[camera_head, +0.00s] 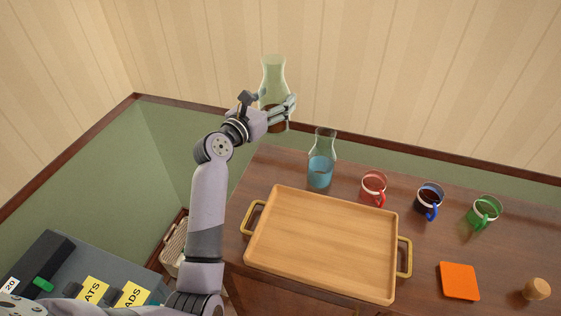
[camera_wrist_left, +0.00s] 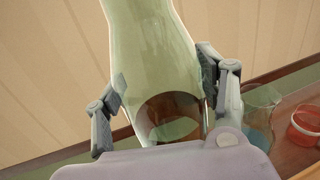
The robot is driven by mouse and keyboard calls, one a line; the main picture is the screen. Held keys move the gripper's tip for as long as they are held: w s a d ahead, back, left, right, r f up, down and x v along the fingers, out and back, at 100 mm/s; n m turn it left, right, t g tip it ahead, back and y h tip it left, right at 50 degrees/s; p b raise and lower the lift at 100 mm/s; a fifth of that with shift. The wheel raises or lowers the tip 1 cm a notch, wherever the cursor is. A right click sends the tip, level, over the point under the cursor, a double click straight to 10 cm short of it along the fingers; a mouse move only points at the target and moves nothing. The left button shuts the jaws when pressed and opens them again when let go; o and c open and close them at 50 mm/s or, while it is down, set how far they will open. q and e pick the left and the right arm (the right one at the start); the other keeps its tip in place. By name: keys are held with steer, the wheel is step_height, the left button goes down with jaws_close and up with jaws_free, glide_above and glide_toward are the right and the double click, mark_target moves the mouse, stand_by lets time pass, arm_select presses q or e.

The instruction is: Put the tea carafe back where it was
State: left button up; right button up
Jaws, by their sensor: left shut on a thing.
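The tea carafe (camera_head: 273,75) is clear glass with brown liquid low inside. My left gripper (camera_head: 278,109) is shut around its lower part and holds it upright or nearly so, at the back left of the wooden table. In the left wrist view the carafe (camera_wrist_left: 155,50) stands between the two fingers of the gripper (camera_wrist_left: 168,95), and the brown tea shows near its bottom. Whether its base touches the table cannot be told; it appears raised above the back left corner. My right gripper is not in view.
A second carafe with blue liquid (camera_head: 321,168) stands just right. Red (camera_head: 374,187), blue (camera_head: 430,199) and green (camera_head: 485,212) mugs line the back. A wooden tray (camera_head: 320,240) fills the table's left front. An orange square (camera_head: 459,281) and a cork (camera_head: 537,289) lie front right.

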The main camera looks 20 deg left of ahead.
arm_select(q)
steer(key=f, duration=0.2)
steer(key=f+b, duration=0.1)
steer(key=f, duration=0.2)
steer(key=s+f+b, duration=0.1)
steer(key=f, duration=0.1)
steer(key=shift+a+f, duration=0.25)
steer(key=shift+f, duration=0.05)
steer(key=f+b, duration=0.2)
steer(key=f, duration=0.3)
steer(key=f+b, duration=0.3)
steer(key=f, duration=0.2)
steer(key=shift+w+d+f, duration=0.1)
steer(key=shift+w+f, duration=0.1)
steer(key=shift+f, duration=0.35)
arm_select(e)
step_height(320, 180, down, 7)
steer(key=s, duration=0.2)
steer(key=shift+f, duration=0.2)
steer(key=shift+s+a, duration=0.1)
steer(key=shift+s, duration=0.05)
arm_select(q)
steer(key=o, duration=1.9)
steer(key=shift+s+f, duration=0.1)
steer(key=shift+f, duration=0.05)
